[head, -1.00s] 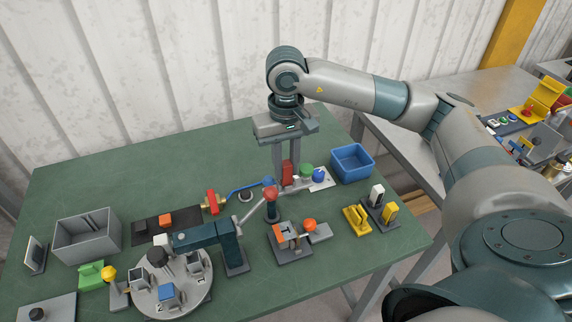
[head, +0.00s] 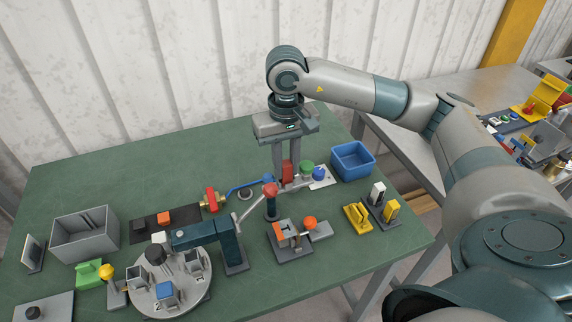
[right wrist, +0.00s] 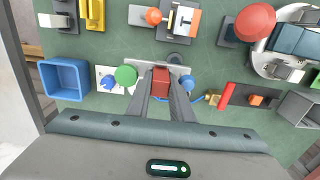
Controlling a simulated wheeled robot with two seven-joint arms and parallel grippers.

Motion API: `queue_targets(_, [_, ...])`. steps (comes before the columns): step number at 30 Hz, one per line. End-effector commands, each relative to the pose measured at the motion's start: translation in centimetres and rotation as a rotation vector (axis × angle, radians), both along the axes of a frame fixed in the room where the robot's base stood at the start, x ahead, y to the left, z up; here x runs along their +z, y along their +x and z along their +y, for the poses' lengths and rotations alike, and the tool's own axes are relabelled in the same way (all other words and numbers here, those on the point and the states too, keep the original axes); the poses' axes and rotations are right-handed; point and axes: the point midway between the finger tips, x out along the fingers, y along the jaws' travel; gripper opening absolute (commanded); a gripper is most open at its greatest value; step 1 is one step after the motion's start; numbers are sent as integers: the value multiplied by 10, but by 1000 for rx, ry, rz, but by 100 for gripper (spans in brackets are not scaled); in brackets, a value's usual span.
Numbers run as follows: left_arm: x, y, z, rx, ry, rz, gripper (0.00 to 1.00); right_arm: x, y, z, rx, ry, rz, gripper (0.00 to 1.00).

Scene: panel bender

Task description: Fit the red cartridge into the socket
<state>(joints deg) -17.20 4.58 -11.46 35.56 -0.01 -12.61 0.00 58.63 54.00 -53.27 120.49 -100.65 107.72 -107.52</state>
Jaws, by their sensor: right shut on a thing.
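The red cartridge (head: 288,172) is a small red block, held upright between the fingertips of my right gripper (head: 286,165). In the right wrist view the cartridge (right wrist: 161,82) shows between the two grey fingers, which are shut on it. It is over or against a grey bar-like fixture (right wrist: 175,66) beside a green knob (head: 306,168). The fingers and cartridge cover part of that fixture, so I cannot tell a socket opening there or whether the cartridge touches it. My left gripper is not in view.
A blue bin (head: 353,161) and a blue knob (head: 319,174) stand just right of the gripper. A red-ball lever (head: 270,188) and a red-handled valve (head: 211,199) are close by on the left. A round turntable (head: 150,300) sits front left. Green tabletop is bare at back left.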

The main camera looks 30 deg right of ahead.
Motion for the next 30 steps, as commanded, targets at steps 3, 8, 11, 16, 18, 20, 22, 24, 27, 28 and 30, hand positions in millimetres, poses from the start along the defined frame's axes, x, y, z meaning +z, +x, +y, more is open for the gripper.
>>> queue_targets(3, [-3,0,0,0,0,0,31,-2,0,0,0,0,0,2])
queue_targets(8, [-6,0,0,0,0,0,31,-4,0,0,0,0,0,2])
queue_targets(11, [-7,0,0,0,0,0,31,-6,0,0,0,0,0,2])
queue_targets(16, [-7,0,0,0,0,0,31,-6,0,0,0,0,0,41])
queue_targets(18, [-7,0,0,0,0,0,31,-6,0,0,0,1,0,42])
queue_targets(20, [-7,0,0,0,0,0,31,-6,0,0,1,1,0,42])
queue_targets(22, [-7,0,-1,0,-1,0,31,-6,0,1,1,2,0,40])
queue_targets(24, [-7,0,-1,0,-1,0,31,-6,0,1,1,2,0,42])
queue_targets(27, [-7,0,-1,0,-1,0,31,-6,0,1,2,3,-1,41])
queue_targets(28, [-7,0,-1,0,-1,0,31,-5,0,1,2,3,-1,41])
queue_targets(30, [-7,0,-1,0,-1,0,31,-4,0,1,2,4,-2,42])
